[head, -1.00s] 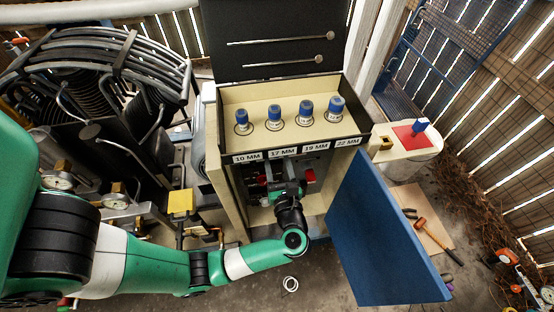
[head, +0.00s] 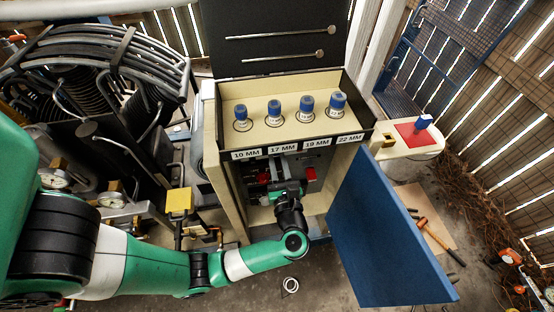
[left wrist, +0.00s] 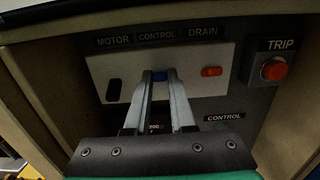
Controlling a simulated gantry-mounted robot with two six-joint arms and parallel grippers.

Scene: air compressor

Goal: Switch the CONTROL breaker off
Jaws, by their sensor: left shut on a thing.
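In the left wrist view a pale breaker panel (left wrist: 186,101) carries the labels MOTOR, CONTROL and DRAIN. A black MOTOR lever (left wrist: 113,91) stands to the left and a red DRAIN lever (left wrist: 211,71) to the right. In the head view my left gripper (head: 281,178) reaches into the open cabinet. My right gripper is not in view.
A red TRIP button (left wrist: 274,69) sits right of the panel. The cabinet's blue door (head: 392,238) stands open to the right. Several blue-topped sockets (head: 307,105) stand in the tray above. Compressor parts (head: 100,100) fill the left side.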

